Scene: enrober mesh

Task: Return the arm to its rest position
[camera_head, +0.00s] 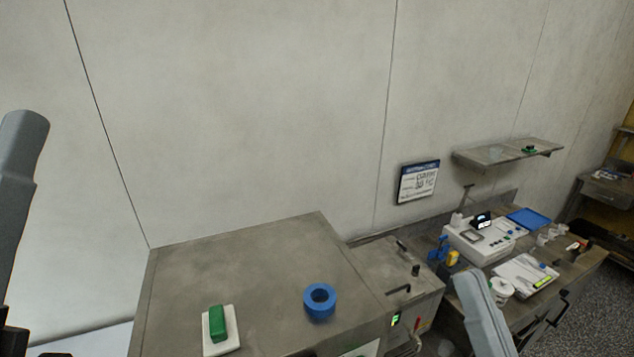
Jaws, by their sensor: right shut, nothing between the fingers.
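My right arm (484,314) comes up from the bottom edge at the lower right, as a pale grey link in front of the bench. Its gripper can hardly be made out at the bottom of the picture; it is shut with nothing in it. My left arm (18,185) stands upright at the left edge. Dark parts of it show in the bottom left corner, and its fingers are not in view.
A steel cabinet top (250,262) holds a green block on a white pad (219,343) and a blue ring (320,301). The right-hand bench carries a white instrument (478,240), a blue tray (528,219) and papers (526,276). A wall shelf (508,154) is above.

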